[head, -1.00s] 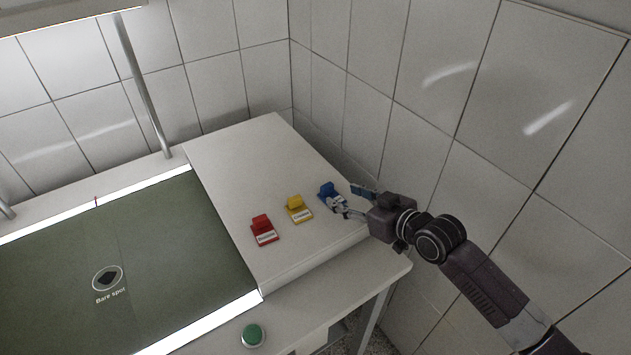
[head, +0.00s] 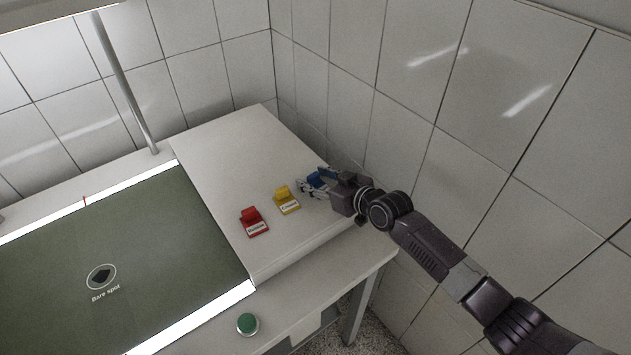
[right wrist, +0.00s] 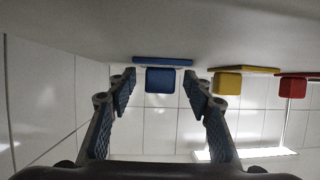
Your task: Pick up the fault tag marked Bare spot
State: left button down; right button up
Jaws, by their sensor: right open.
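Three fault tags stand in a row on the white raised board: a red tag (head: 252,222), a yellow tag (head: 286,200) and a blue tag (head: 315,179). The red and yellow tags have white labels too small to read surely; the blue one's label is hidden behind my gripper. My right gripper (head: 311,182) is open around the blue tag. In the right wrist view the blue tag's block (right wrist: 160,80) lies between and just beyond the open fingertips (right wrist: 159,92), with a gap on both sides. My left gripper is out of view.
A dark green panel (head: 130,240) with bright edges lies left of the white board (head: 225,150); it shows a ringed dark mark (head: 101,277) captioned "Bare spot". A green button (head: 247,323) sits on the front edge. Tiled walls rise behind and to the right.

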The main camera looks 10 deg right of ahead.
jog(key=shift+c, duration=0.2)
jog(key=c, duration=0.8)
jog(key=shift+o, duration=0.2)
